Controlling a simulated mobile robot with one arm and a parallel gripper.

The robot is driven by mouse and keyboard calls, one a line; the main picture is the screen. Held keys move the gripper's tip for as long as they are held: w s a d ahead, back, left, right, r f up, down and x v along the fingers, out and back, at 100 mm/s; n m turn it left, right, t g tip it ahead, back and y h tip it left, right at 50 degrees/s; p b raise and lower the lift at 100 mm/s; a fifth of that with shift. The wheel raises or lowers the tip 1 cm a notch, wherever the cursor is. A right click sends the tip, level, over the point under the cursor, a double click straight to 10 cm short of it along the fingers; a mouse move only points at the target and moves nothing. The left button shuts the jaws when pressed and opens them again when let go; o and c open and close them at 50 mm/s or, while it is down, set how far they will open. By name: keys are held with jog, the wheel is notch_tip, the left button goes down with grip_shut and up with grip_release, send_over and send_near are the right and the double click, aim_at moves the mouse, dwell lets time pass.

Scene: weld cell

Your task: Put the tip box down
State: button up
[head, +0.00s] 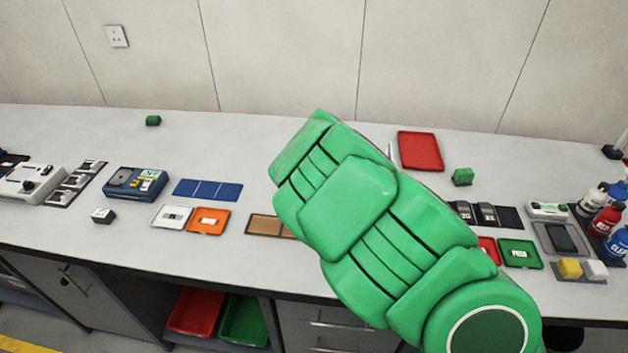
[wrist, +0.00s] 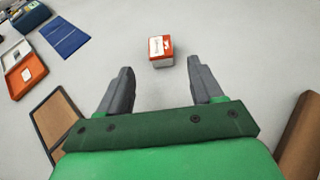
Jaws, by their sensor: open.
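A small box with a red-orange top and white label and sides, seemingly the tip box (wrist: 161,51), rests on the bare light-grey bench top. It lies just beyond my fingertips in the wrist view, centred between them and apart from both. My gripper (wrist: 160,70) is open with its two grey fingers spread wide and nothing between them. In the head view, my green arm hides the box and most of the gripper.
A brown-floored tray (wrist: 58,118) lies left of my gripper, and a brown object (wrist: 303,135) lies at the right edge. Blue mat (head: 207,190), orange tray (head: 208,228) and red tray (head: 420,151) lie on the bench (head: 225,140). Bottles (head: 606,220) stand far right.

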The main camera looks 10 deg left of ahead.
jog(key=shift+v, duration=1.65)
jog(key=shift+s+d+r, duration=0.25)
jog(key=shift+s+d, duration=0.05)
jog(key=shift+d, duration=0.05)
